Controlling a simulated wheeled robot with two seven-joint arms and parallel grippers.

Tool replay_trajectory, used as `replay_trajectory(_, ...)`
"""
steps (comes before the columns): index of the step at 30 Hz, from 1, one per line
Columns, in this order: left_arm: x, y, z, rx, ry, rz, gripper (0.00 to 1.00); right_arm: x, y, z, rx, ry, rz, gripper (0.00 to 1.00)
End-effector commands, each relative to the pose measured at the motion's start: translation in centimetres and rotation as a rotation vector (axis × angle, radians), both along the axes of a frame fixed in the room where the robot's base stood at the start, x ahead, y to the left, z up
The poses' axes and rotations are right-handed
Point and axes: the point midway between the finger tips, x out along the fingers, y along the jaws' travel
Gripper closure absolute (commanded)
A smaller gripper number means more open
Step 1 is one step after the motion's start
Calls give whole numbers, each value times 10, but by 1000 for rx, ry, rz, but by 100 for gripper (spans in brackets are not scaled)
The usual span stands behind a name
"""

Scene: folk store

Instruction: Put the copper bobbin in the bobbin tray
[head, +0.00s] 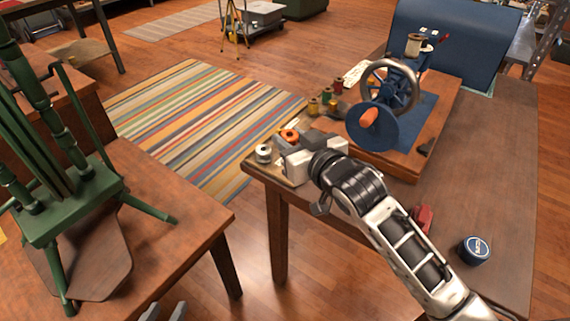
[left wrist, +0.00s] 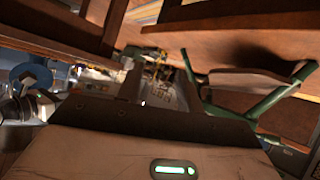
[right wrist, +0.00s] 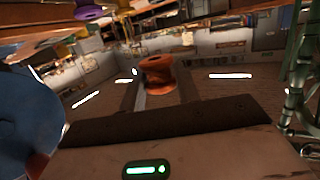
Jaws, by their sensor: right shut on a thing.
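The copper bobbin (head: 289,136) is orange-brown and sits between the fingers of my right gripper (head: 291,147), at the left corner of the dark wooden table. It also shows between the fingers in the right wrist view (right wrist: 157,76). My right gripper is shut on it. A low brown piece that looks like the bobbin tray (head: 290,181) lies at the table corner, mostly hidden by my gripper. A white bobbin (head: 263,153) stands beside the gripper. My left gripper (head: 164,312) is open and empty at the bottom edge of the head view.
Several coloured bobbins (head: 313,105) stand behind my right gripper. A winder with a blue disc (head: 376,127) and handwheel stands to their right. A blue round tin (head: 474,250) is at the table's right. A green stand (head: 58,185) occupies the left table. Floor separates the tables.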

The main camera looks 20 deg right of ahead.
Motion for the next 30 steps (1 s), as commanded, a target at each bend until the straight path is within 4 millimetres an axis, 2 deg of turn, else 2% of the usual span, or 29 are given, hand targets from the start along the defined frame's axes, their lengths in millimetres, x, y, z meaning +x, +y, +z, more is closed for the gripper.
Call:
replay_trajectory(1,1,0,-5,-3,-8,-1,64,13,-2,-3,-6,-5,11,90)
replay_trajectory(3,2,-1,-4,-7,-15,-1,64,23,-4,-1,-2,-4,20,90)
replay_trajectory(5,2,-1,-3,-10,-20,-1,64,27,-4,1,-3,-3,25,90)
replay_trajectory(7,2,-2,0,-12,-25,-1,64,22,0,2,-2,1,34,90)
replay_trajectory(11,2,-2,5,-14,-26,-3,64,-13,16,4,-7,6,51,90)
replay_trajectory(16,1,-2,6,-15,-19,-3,64,-71,31,17,-6,6,50,90)
replay_trajectory(18,1,-2,5,-14,-16,-2,64,-89,33,24,-2,5,43,90)
replay_trajectory(21,0,-2,3,-13,-9,-3,64,-104,33,31,0,2,32,90)
replay_trajectory(23,-1,-2,0,-13,-5,-3,64,-105,31,31,-1,1,28,90)
replay_trajectory(25,-1,-2,-3,-12,-2,-2,64,-98,28,27,-3,-1,25,90)
replay_trajectory(30,-1,-2,-8,-11,-4,-3,64,-59,16,9,-4,-1,23,90)
